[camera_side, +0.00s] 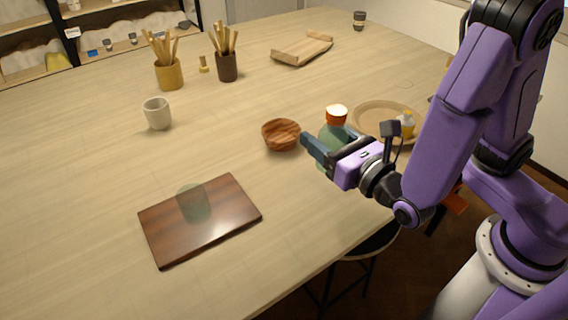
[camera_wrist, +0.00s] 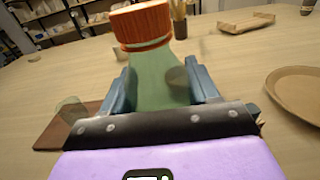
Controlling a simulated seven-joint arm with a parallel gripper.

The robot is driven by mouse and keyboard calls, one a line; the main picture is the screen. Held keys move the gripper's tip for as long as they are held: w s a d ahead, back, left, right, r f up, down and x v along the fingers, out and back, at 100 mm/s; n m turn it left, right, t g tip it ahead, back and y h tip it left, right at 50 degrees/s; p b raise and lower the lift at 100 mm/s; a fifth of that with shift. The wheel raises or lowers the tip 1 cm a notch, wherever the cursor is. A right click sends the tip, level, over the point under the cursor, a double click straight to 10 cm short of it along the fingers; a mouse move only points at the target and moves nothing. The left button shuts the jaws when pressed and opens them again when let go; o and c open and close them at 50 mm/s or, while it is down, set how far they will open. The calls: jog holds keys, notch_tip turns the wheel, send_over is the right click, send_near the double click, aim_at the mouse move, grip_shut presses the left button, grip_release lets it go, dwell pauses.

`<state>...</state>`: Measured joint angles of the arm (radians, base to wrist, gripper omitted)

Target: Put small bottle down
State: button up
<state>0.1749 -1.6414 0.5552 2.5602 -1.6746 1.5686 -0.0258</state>
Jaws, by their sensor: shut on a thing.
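The small bottle is green with an orange cap. In the side view the bottle (camera_side: 331,133) is upright near the table's right part, partly hidden by my gripper (camera_side: 320,150). In the wrist view the bottle (camera_wrist: 160,88) stands between the two blue-grey fingers of my gripper (camera_wrist: 162,86), its cap leaning a little left. The gripper is shut on the bottle's body, below the cap. The bottle's base is hidden, so I cannot tell whether it touches the table.
A wooden bowl (camera_side: 281,138) is just left of the bottle. A round tray (camera_side: 368,107) with a small yellow-and-white item (camera_side: 407,124) is to its right. A dark board (camera_side: 225,210) bears a translucent green cylinder (camera_side: 194,205). A pale cup (camera_side: 157,114) stands farther left. The table's middle is clear.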

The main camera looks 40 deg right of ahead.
jog(key=w+a+f, duration=0.1)
jog(key=w+f, duration=0.1)
jog(key=w+a+f, duration=0.1)
jog(key=w+f, duration=0.2)
jog(key=w+a+f, duration=0.2)
jog(key=shift+w+f, duration=0.3)
jog(key=shift+f, duration=1.55)
jog(key=shift+f, duration=0.15)
jog(key=o, duration=1.1)
